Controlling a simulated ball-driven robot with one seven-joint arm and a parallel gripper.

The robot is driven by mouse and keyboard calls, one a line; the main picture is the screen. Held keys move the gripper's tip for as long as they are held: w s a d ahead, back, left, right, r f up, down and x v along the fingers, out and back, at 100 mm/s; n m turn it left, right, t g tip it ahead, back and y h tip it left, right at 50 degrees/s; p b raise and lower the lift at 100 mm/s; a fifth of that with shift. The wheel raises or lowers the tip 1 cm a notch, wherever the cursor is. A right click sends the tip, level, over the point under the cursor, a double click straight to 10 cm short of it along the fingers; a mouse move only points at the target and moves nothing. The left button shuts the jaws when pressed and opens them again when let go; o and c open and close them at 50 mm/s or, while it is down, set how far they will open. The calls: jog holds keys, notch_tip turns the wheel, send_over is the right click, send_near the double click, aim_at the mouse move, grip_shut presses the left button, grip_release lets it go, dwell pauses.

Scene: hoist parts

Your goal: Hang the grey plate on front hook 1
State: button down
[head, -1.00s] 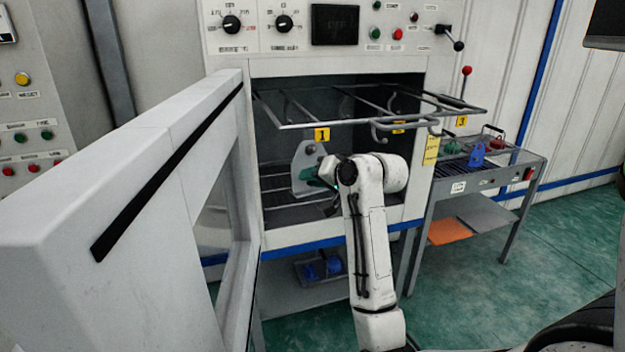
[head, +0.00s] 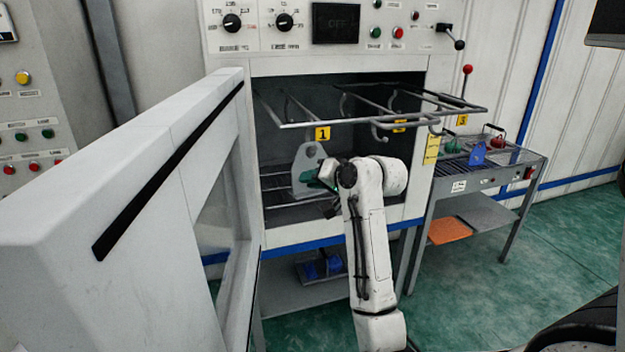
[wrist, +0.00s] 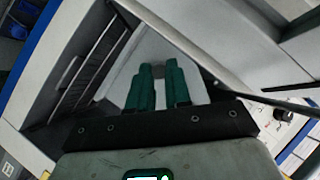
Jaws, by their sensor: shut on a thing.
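The grey plate (head: 307,165) is upright inside the open cabinet, below the front bar of the hanging rack, with a hole near its top. My gripper (head: 322,180) is shut on its right side. In the wrist view the green fingers of my gripper (wrist: 160,85) lie against the pale plate (wrist: 190,68). The yellow tag 1 (head: 323,133) is on the front bar just above and right of the plate's top. The plate is below the bar; whether it touches a hook cannot be told, and hook 1 itself is not clear.
The rack (head: 400,122) has more hooks to the right, with tags 2 and 3 (head: 462,120). The open white door (head: 150,165) stands close on the left. A side table (head: 490,165) with a blue part stands right. A blue part lies on the shelf below (head: 300,278).

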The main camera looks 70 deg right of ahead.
jog(key=shift+r, duration=0.2)
jog(key=c, duration=1)
grip_release()
jog(key=shift+f, duration=0.3)
jog(key=b+v, duration=0.1)
jog(key=v, duration=1)
jog(key=shift+w+r, duration=0.1)
jog(key=w+a+f+n+g+y, duration=0.2)
jog(key=a+f+n+g, duration=0.1)
jog(key=a+f, duration=0.8)
jog(key=w+a+f+n+g+y, duration=0.2)
jog(key=a+f+n+y, duration=0.1)
jog(key=a+f, duration=0.75)
jog(key=s+a+f+n+g, duration=0.2)
jog(key=s+a+f, duration=0.2)
jog(key=f, duration=0.1)
jog(key=s+a+f+n+g, duration=0.2)
jog(key=s+a+f+n, duration=0.1)
jog(key=s+a+f, duration=0.1)
jog(key=s+a+f+n+g, duration=0.2)
jog(key=s+a+f, duration=0.2)
jog(key=s+f, duration=0.1)
jog(key=shift+s+a+f+n, duration=0.2)
jog(key=shift+f+n, duration=0.1)
jog(key=shift+f, duration=0.25)
